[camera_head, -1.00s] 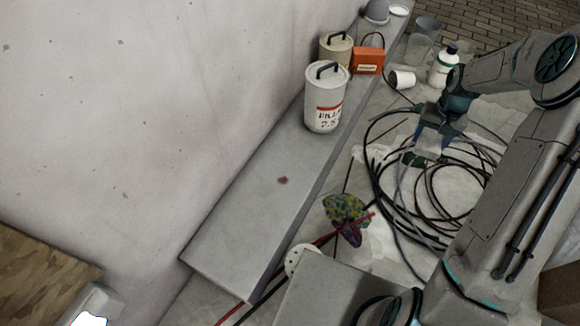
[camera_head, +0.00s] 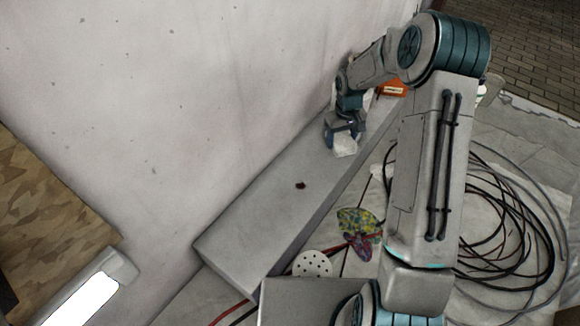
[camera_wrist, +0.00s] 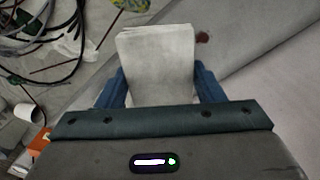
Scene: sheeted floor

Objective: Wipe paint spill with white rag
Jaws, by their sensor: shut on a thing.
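The dark red paint spill (camera_head: 300,185) is a small spot on top of the long grey ledge (camera_head: 245,225). It also shows in the wrist view (camera_wrist: 202,37), to the upper right of the rag. My gripper (camera_head: 344,137) is shut on the white rag (camera_head: 345,148), above the far part of the ledge, right of and beyond the spill. In the wrist view the rag (camera_wrist: 157,65) looks like a flat pale block between the two blue fingers. Whether the rag touches the ledge cannot be told. The white paint bucket is hidden behind my arm.
A pale wall runs along the left of the ledge. An orange box (camera_head: 392,90) is partly hidden behind my arm. The ledge around the spill is clear.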

